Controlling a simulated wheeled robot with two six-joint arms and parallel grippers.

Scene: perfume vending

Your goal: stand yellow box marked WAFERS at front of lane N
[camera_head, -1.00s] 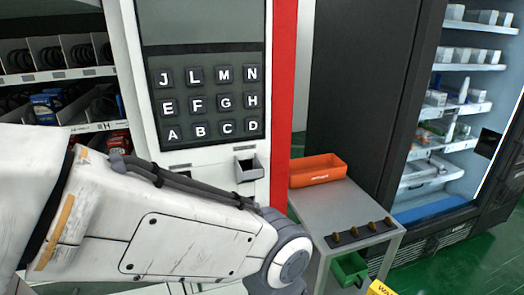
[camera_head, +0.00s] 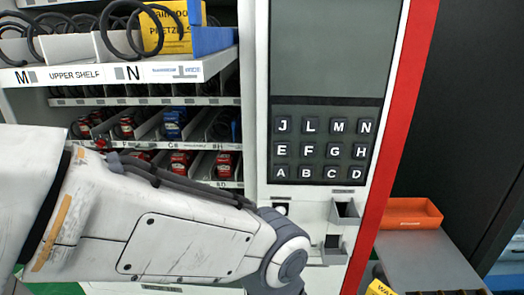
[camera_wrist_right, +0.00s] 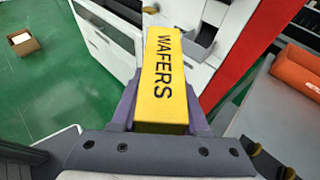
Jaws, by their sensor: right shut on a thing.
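The yellow box marked WAFERS (camera_wrist_right: 163,75) is held between the fingers of my right gripper (camera_wrist_right: 161,108) in the right wrist view. Its lettered face is toward the camera. Only a corner of the box shows at the bottom edge of the head view (camera_head: 379,288). The lane N label (camera_head: 133,73) is on the front rail of the upper shelf (camera_head: 70,76), at the upper left of the head view. A black coil (camera_head: 113,40) stands behind that rail. My left gripper is not in view.
A yellow PRETZELS box (camera_head: 170,38) and a blue item (camera_head: 211,40) sit on the upper shelf. A keypad panel (camera_head: 322,150) stands to the right. An orange tray (camera_head: 411,213) rests on a grey table (camera_head: 425,260). My white arm link covers the lower left.

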